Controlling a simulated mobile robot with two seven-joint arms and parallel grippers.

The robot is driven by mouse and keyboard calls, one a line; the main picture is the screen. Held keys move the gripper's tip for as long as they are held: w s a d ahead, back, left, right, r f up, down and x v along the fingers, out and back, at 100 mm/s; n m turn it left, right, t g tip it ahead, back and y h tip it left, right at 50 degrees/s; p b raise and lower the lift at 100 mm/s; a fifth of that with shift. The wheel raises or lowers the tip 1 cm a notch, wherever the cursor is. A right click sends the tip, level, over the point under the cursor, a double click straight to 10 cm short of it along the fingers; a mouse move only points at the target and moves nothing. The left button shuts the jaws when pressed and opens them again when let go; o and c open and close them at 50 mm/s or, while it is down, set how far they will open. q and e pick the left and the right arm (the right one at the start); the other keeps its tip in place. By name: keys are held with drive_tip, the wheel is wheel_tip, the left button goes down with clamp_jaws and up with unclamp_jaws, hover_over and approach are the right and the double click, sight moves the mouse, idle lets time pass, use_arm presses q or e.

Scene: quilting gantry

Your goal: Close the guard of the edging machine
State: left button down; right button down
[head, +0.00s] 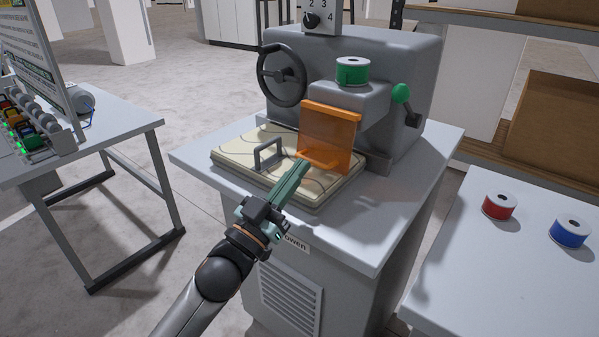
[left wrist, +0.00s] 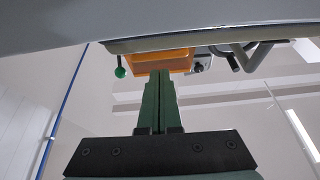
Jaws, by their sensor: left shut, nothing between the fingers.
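The edging machine (head: 400,75) is a grey housing on a cabinet. Its guard (head: 328,137) is a translucent orange plate that hangs at the front over a cream quilted pad (head: 235,153). In the left wrist view the orange guard (left wrist: 160,62) shows beyond my fingertips. My left gripper (head: 303,165) is shut and empty, its green fingers pointing at the guard's lower part. The tips look close to the guard; I cannot tell if they touch. My right gripper is not in view.
The machine has a black handwheel (head: 282,75), a green spool (head: 352,71) and a green-knobbed lever (head: 401,93). A grey handle (head: 267,154) stands up from the pad left of my fingers. A right-hand table holds a red spool (head: 499,206) and a blue spool (head: 570,232).

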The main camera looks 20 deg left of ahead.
use_arm(q)
drive_tip(key=shift+w+d+f, duration=0.2)
drive_tip(key=shift+w, duration=0.25)
drive_tip(key=shift+w+d+f, duration=0.15)
drive_tip(key=shift+w+f, duration=0.25)
drive_tip(key=shift+w, duration=0.05)
